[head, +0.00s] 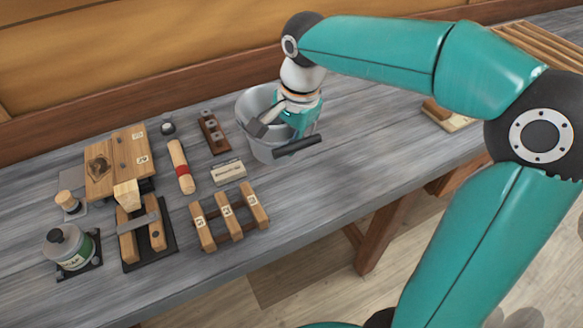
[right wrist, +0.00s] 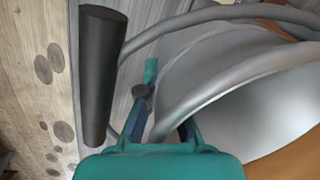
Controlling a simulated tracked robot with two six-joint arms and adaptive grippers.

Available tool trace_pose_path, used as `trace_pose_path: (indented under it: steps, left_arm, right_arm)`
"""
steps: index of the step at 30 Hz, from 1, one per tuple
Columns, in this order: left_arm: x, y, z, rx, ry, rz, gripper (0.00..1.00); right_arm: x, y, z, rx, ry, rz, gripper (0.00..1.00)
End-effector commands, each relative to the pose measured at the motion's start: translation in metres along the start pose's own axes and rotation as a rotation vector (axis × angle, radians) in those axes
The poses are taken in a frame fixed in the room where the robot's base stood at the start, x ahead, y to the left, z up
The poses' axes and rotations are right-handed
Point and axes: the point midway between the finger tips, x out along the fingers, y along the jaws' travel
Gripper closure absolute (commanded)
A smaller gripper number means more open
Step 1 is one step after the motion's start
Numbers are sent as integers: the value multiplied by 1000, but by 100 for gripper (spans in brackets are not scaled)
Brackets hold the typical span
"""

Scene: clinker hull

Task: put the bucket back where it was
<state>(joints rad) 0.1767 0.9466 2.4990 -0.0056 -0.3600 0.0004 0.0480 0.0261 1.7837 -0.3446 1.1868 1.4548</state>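The grey metal bucket (head: 262,148) is upright at the back of the grey bench, near the wall. Its wire handle carries a dark cylindrical grip (head: 298,146), which hangs on the bucket's near right side. My right gripper (head: 283,127) reaches down over the bucket's right rim. In the right wrist view the bucket's rim (right wrist: 230,85) runs in between the fingers (right wrist: 160,120), and the dark grip (right wrist: 98,75) is at the left. The fingertips are partly hidden, so I cannot tell whether they press the rim. My left gripper is out of view.
Left of the bucket are a dark wooden rack (head: 213,133), a red-banded wooden handle (head: 181,166), a small label block (head: 228,172) and wooden blocks (head: 229,215). A jar (head: 70,248) stands at far left.

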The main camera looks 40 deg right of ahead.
Motion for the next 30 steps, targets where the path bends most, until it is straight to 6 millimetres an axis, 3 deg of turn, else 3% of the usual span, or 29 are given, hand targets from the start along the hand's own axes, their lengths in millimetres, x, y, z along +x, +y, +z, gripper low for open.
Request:
trace_pose_path:
  steps: [3, 11, 18, 27, 30]
  left_arm:
    - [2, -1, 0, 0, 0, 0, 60]
    - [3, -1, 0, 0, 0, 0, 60]
    - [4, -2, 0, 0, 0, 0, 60]
    - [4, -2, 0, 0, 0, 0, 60]
    - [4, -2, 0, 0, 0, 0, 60]
  right_arm:
    - [22, 3, 0, 1, 0, 0, 100]
    - [40, 5, 0, 0, 0, -2, 100]
    - [71, 10, 0, -1, 0, 0, 100]
    - [77, 10, 0, -1, 0, -3, 100]
    - [77, 10, 1, -1, 0, -1, 81]
